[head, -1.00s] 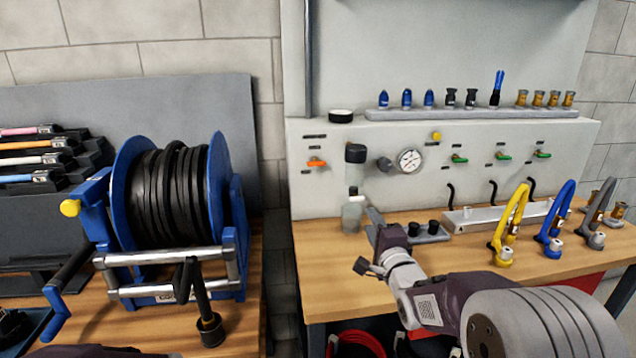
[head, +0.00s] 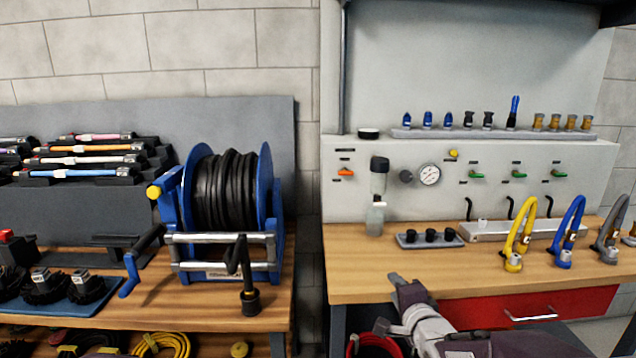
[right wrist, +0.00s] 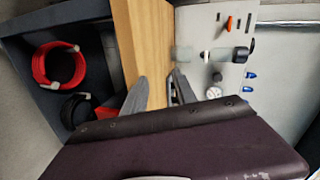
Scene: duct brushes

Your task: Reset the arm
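My right gripper (head: 398,282) shows at the lower middle of the head view, in front of the right bench's front edge. My right arm comes in from the bottom. In the right wrist view the two grey fingers (right wrist: 160,88) stand apart with nothing visible between them. Bench and wall panel show beyond the fingertips. My left gripper is not in the head view.
A blue hose reel (head: 268,190) stands on the left bench (head: 200,308). A red drawer (head: 560,312) is under the right bench.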

